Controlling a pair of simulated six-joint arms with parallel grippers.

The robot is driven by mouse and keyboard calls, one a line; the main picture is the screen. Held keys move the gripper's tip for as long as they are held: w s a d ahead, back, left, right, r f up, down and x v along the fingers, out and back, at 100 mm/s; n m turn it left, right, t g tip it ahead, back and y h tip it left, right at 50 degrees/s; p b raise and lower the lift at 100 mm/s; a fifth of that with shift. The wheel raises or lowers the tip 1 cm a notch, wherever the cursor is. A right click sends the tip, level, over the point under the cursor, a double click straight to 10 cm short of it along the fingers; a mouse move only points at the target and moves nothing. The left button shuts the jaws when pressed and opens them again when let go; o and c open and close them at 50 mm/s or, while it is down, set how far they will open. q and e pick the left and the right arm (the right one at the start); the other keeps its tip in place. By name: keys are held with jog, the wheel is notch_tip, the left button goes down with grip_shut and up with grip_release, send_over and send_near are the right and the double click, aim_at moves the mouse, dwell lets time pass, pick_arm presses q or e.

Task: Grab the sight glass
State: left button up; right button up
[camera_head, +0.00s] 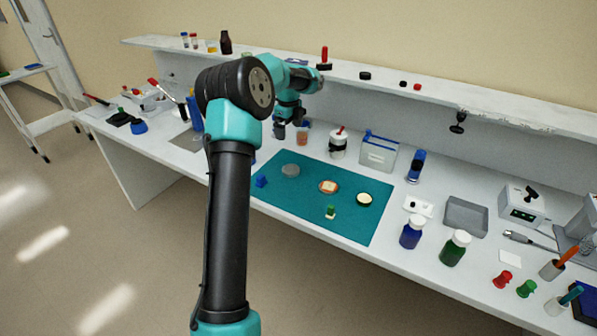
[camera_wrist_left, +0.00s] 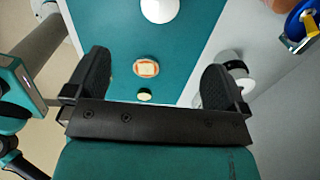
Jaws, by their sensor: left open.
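The teal mat (camera_head: 310,222) holds several small pieces. A flat grey round piece (camera_head: 290,170) lies at its back left. A round cream piece with an orange-brown square (camera_head: 329,187) lies mid-mat; it also shows between the fingers in the left wrist view (camera_wrist_left: 146,68). A pale disc with a dark rim (camera_head: 364,200) lies to its right. I cannot tell for certain which round piece is the sight glass. My left gripper (camera_head: 289,112) is open and empty, raised above the bench behind the mat. My right gripper is out of view.
Blue (camera_head: 411,233) and green (camera_head: 455,248) bottles stand to the right. My left arm hides part of the bench.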

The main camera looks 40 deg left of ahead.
pick_arm(q)
send_over(291, 169)
notch_tip(291, 169, down, 12)
jog(key=shift+a+f, duration=0.15)
dwell(0.5)
jog(key=shift+f, duration=2.6)
jog(key=c, duration=1.3)
jog(key=shift+c, duration=0.4)
jog(key=shift+r, duration=0.15)
